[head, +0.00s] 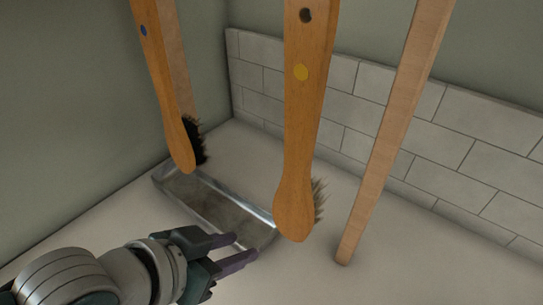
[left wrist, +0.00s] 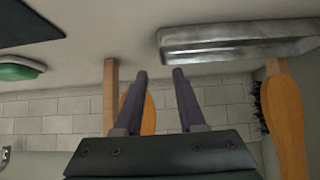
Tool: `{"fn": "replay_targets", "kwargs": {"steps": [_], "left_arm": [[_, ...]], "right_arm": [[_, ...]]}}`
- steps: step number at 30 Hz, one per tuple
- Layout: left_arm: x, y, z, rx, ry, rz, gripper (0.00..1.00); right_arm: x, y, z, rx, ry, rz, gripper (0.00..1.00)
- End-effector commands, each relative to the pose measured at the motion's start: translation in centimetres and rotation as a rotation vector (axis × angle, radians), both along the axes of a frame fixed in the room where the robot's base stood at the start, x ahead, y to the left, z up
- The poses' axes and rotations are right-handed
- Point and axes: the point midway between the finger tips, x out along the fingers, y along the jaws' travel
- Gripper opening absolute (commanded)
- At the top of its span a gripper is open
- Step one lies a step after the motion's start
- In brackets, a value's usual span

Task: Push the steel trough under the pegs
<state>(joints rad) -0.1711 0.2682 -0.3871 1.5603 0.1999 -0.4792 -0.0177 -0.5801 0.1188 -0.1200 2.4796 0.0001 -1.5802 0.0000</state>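The steel trough (head: 207,204) is a shallow shiny tray on the pale surface, below the hanging brushes; it also shows at the top of the left wrist view (left wrist: 240,42). My left gripper (head: 243,248) is at the trough's near right end in the head view. Its two purple fingers stand apart with nothing between them in the left wrist view (left wrist: 159,73). Whether a finger touches the trough is unclear. No pegs are visible; the brushes' upper ends are out of frame. My right gripper is not in view.
A blue-dotted brush (head: 165,90) hangs over the trough's back left. A yellow-dotted brush (head: 300,130) hangs by its right end. A plain wooden stick (head: 390,135) is farther right. White tiles (head: 450,130) line the back wall. A green object (left wrist: 18,69) shows in the left wrist view.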

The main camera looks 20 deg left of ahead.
Motion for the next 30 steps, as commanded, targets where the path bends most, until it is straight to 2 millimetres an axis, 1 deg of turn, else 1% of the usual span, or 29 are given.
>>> {"fn": "replay_targets", "kwargs": {"steps": [5,8,11,21,24,30], "left_arm": [[0.0,0.0,0.0,0.001,0.001,-0.001,0.39],[0.3,-0.1,-0.4,0.001,0.001,0.001,0.39],[1.0,-0.4,-1.3,0.001,0.001,0.001,0.39],[5.0,-2.1,-5.4,0.001,-0.001,0.000,0.39],[5.8,-2.4,-6.2,0.002,0.000,0.000,0.39],[6.7,-2.7,-6.8,0.002,0.000,0.000,0.39]], "right_arm": [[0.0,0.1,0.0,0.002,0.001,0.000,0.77],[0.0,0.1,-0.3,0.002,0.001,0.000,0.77],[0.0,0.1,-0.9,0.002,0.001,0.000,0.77],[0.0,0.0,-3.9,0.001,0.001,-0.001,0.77],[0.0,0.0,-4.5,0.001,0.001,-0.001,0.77],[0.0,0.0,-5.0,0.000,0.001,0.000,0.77]]}}
